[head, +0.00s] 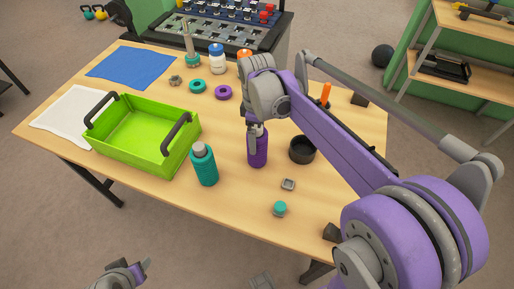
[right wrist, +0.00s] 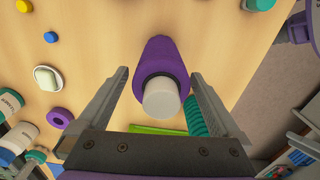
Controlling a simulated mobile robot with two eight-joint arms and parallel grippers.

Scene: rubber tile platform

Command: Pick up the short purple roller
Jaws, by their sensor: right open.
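The short purple roller (head: 258,151) stands upright on the wooden table, right of a teal roller with a grey top (head: 204,167). In the right wrist view, the purple roller (right wrist: 160,55) shows its pale grey end and lies between the two fingers. My right gripper (head: 256,134) is over the roller's top, partly hiding it. Its fingers (right wrist: 160,82) are open, one on each side, with visible gaps to the purple body. My left gripper (head: 130,272) is at the bottom of the head view, off the table; its opening is unclear.
A green tray (head: 184,158) with dark handles stands left. A black bowl (head: 302,150) is close on the right. Rings and bottles stand behind.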

